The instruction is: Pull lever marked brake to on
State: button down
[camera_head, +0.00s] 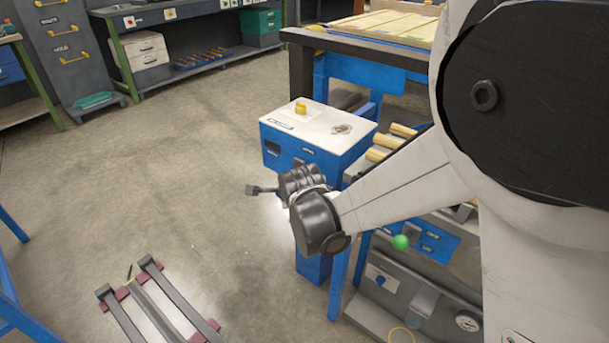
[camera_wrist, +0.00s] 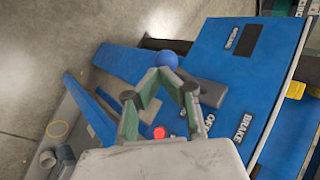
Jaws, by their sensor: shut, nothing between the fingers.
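The blue panel (camera_wrist: 285,62) fills the right of the wrist view, turned sideways. It carries the word BRAKE (camera_wrist: 243,128) and a smaller OFF mark (camera_wrist: 209,120) beside a grey plate (camera_wrist: 210,92). A blue ball knob (camera_wrist: 167,58) shows just beyond my fingertips. Whether it touches them, and its stem, I cannot tell. My gripper (camera_wrist: 164,80) is shut and empty, its tips together. A red ball (camera_wrist: 158,132) shows between the finger links. In the head view, my wrist hides part of the blue cabinet (camera_head: 292,148) and its lever area.
A green ball (camera_head: 401,242) shows right of my wrist in the head view. A yellow knob (camera_head: 300,107) stands on the cabinet's white top. Wooden rollers (camera_head: 404,131) lie to its right. A low rack (camera_head: 145,300) is on the floor.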

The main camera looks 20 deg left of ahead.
jog(key=shift+r, duration=0.15)
jog(key=shift+r+p, duration=0.4)
jog(key=shift+r, duration=0.25)
